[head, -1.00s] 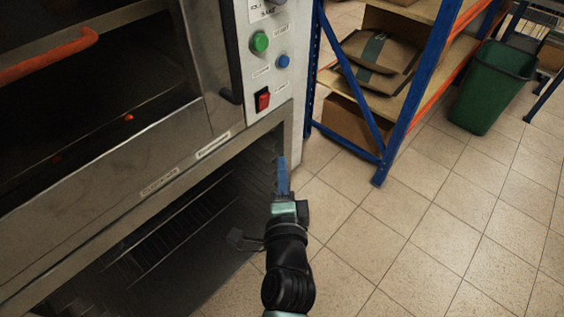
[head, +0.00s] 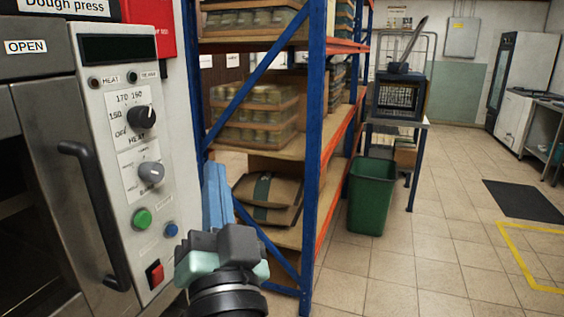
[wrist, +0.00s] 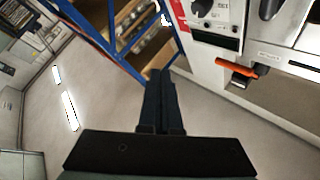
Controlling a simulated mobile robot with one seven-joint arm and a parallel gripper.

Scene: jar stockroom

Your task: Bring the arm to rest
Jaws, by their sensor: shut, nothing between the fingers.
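My gripper (head: 213,172) is raised in front of me in the head view, its blue fingers pointing up. It is just right of the dough press's control panel (head: 132,170) and in front of the shelf rack. In the wrist view my gripper (wrist: 160,78) shows its two dark fingers side by side, shut, with nothing between them. My arm shows only at its wrist end, at the bottom of the head view.
A blue-and-orange rack (head: 313,150) holds jars in trays and brown sacks (head: 268,198). A green bin (head: 371,196) stands beside it. The tiled floor (head: 440,275) to the right is open, with a dark mat (head: 523,200) farther back.

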